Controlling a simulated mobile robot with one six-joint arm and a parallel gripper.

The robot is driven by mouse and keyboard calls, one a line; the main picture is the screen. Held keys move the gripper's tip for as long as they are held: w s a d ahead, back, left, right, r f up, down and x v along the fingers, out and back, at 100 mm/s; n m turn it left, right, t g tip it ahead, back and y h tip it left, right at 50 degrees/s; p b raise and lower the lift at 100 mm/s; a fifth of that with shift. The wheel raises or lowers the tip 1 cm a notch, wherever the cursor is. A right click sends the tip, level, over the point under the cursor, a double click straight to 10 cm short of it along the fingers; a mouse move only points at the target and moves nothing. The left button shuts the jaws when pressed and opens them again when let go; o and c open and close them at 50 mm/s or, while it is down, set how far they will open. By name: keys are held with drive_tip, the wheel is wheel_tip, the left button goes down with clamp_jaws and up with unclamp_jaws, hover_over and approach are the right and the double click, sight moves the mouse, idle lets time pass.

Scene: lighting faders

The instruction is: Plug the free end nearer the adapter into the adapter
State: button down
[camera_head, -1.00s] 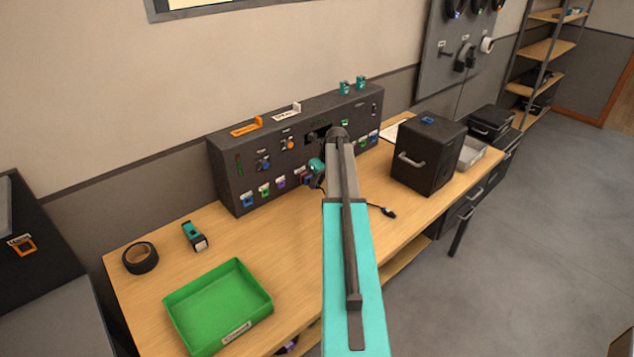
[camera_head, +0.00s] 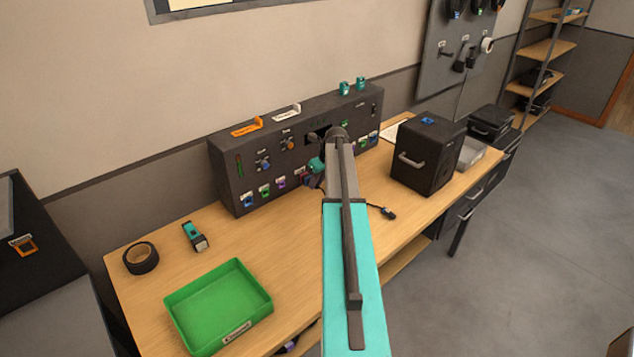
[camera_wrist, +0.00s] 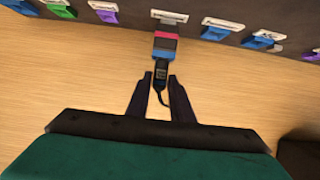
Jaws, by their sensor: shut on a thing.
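In the wrist view, my gripper (camera_wrist: 161,79) is shut on a black cable plug (camera_wrist: 160,72), with one dark finger on each side. The plug's thin cable trails back between the fingers. Straight ahead of the plug is the adapter (camera_wrist: 165,43), a small block with red and blue bands at the front of the panel. The plug's tip meets the adapter's near face; I cannot tell how deep it sits. In the head view my arm hides the plug, and the adapter (camera_head: 309,181) shows just left of my wrist. Another black cable end (camera_head: 388,213) lies on the table to the right.
The dark panel (camera_head: 228,168) with coloured connectors stands along the wall. A green tray (camera_head: 218,305), black tape roll (camera_head: 141,258) and teal-black device (camera_head: 195,236) lie left. A black case (camera_head: 425,160) stands right. The table front between tray and arm is clear.

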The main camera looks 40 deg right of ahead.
drive_tip(key=c, duration=1.5)
unclamp_jaws()
drive_tip(key=shift+w, duration=0.25)
drive_tip(key=shift+s, duration=0.1)
drive_tip(key=shift+b+v, duration=0.35)
drive_tip(key=shift+v, duration=0.55)
drive_tip(key=b+v, duration=0.3)
drive_tip(key=v, duration=0.9)
drive_tip(key=shift+d, duration=0.1)
